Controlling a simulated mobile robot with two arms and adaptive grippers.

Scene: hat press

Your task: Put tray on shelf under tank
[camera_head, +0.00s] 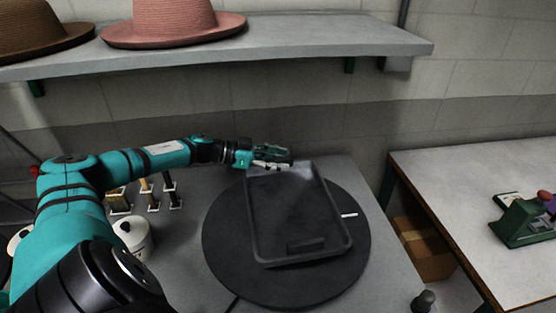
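A dark grey rectangular tray (293,215) with a raised rim lies over a round black disc (350,257) on the grey table. A small dark block-like part shows near its front end. My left gripper (288,160) is at the tray's far rim, on its left half, and overlaps it in the picture. I cannot tell whether its fingers are closed on the rim. My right gripper is not in view. I cannot make out a tank. A grey wall shelf (300,38) runs along the back, above the table.
A brown hat (38,30) and a pink hat (172,25) sit on the wall shelf. A white lidded pot (133,238) and small stands (153,190) are left of the disc. A second table (480,200) on the right holds a green device (524,222).

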